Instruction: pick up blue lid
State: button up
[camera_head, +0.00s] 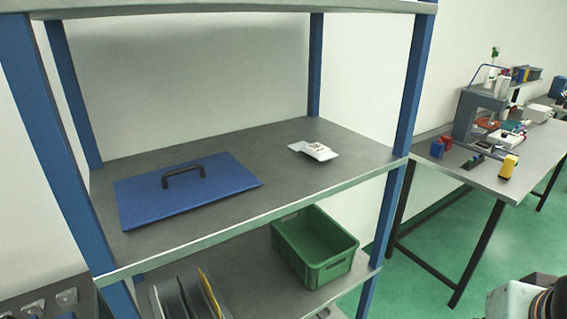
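The blue lid (218,193) is a flat rectangular panel lying on the grey middle shelf (285,196), left of centre in the head view. A black arched handle (184,171) stands up from its top. Nothing lies on the lid. A part of my arm shows at the bottom right corner, well apart from the lid. The fingers of my gripper do not show.
Blue posts (411,85) and an upper shelf (230,7) frame the middle shelf. A white item (315,151) lies on it to the right. A green crate (325,265) stands on the lower shelf. A cluttered workbench (480,170) stands at right; green floor (425,240) shows between.

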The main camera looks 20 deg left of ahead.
aim_at(142, 200)
jog(key=u, duration=1.3)
